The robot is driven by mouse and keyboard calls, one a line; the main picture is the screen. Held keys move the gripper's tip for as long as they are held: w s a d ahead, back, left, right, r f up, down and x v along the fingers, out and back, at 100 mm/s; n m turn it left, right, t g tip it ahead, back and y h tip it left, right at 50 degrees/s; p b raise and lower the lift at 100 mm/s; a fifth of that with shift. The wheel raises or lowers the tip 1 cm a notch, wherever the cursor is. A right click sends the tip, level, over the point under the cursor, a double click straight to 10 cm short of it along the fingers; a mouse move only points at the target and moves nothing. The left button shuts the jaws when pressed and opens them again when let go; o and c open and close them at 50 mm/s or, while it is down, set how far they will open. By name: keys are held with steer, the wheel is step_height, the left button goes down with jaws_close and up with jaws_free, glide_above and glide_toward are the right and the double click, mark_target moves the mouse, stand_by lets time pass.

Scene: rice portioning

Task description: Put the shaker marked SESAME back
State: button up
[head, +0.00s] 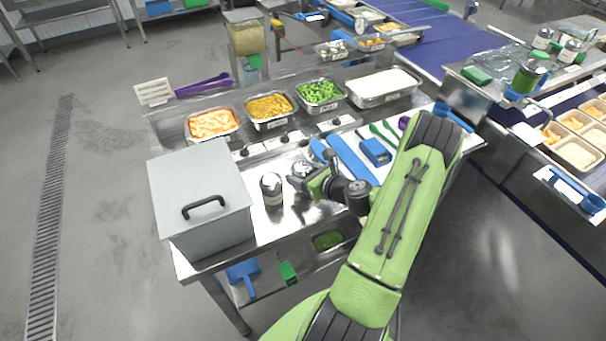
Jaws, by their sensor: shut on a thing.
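A shaker with a metal lid (300,169) is at the end of my arm, over the middle of the steel worktable. My gripper (314,183) is shut on this shaker, and the fingers and wrist hide part of it. I cannot read its label, or tell whether it touches the table. A second shaker (271,189) stands upright on the table just to the left, apart from the first. Its marking is too small to read.
A grey lidded bin (200,195) stands at the table's left. Food pans, including carrots (212,123) and green vegetables (319,92), line the back. A blue box (375,151) and utensils lie right of my gripper. More shakers (569,51) stand on the far right station.

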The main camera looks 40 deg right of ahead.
steer(key=o, duration=1.1)
steer(key=shift+f, duration=0.15)
steer(key=shift+o, duration=0.2)
